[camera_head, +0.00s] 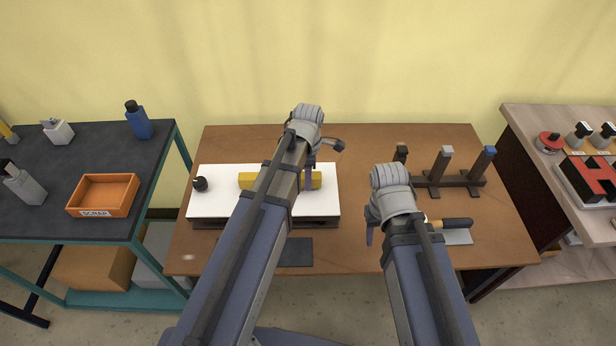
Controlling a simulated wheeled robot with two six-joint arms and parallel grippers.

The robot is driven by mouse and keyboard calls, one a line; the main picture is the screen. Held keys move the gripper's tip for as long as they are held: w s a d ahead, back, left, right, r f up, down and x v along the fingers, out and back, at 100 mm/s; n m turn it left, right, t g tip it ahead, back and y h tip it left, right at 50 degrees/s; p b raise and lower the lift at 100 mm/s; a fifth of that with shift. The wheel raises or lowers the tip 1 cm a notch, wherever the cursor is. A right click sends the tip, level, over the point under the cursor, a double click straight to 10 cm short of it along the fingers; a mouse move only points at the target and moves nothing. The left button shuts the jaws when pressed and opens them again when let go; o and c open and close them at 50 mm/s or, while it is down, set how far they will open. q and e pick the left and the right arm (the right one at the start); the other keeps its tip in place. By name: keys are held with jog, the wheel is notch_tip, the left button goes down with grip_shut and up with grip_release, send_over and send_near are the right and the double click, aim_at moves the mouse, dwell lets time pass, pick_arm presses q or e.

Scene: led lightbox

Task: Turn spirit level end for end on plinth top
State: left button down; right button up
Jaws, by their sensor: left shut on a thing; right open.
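The yellow spirit level (247,181) lies across the white plinth top (208,206), its long side running left to right. My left arm crosses in front of it and hides its middle. My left gripper (309,182) is at the level's right part and is shut on it. I cannot tell whether the level touches the plinth top or is just above it. My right gripper (370,234) is open and empty, to the right of the plinth over the brown table (350,258); its arm hides most of its fingers.
A dark mat (295,252) lies in front of the plinth. Side benches flank the table, the left one holding an orange scrap bin (103,195).

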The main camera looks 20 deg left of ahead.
pick_arm(q)
jog(key=shift+f+b, duration=0.55)
jog(key=shift+f, duration=0.1)
jog(key=shift+c, duration=1.8)
grip_release()
jog(key=shift+r, duration=0.1)
notch_tip(320, 180, up, 8)
jog(key=p, duration=0.8)
jog(key=shift+s, duration=0.1)
jog(key=shift+s+d+m, duration=0.3)
jog(key=shift+d+m, duration=0.05)
jog(key=shift+m, duration=0.15)
jog(key=s+d+m, duration=0.5)
jog(key=s+m, duration=0.1)
jog(key=m, duration=0.6)
jog(key=s+d+m+y, duration=0.1)
jog(key=s+d+m, duration=0.3)
jog(key=s+m, duration=0.3)
jog(key=m, duration=0.5)
jog(key=shift+s+d, duration=0.3)
jog(key=shift+d, duration=0.05)
